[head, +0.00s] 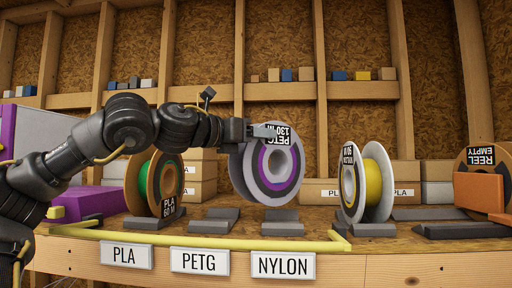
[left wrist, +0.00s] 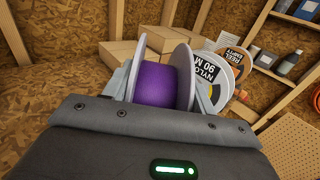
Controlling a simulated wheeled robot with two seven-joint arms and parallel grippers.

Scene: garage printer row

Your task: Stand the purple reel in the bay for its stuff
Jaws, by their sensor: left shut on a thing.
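The purple reel (head: 279,168) has pale grey flanges and an upside-down label reading PETG 130 M. My left gripper (head: 263,131) is shut on it at its upper rim. In the left wrist view the purple winding (left wrist: 162,84) sits between the two fingers. The reel is upright, over or just behind a grey cradle (head: 282,228); I cannot tell whether it touches. Another grey cradle (head: 209,226) to its left is empty. Front plates read PLA (head: 126,256), PETG (head: 199,262) and NYLON (head: 283,266). My right gripper is not in view.
A green reel (head: 156,184) labelled PLA stands at left, and a yellow reel (head: 372,182) labelled NYLON 90 M at right. A reel marked REEL EMPTY (head: 480,160) is far right. Boxes (head: 200,170) stand behind. A yellow rail (head: 240,243) runs along the front.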

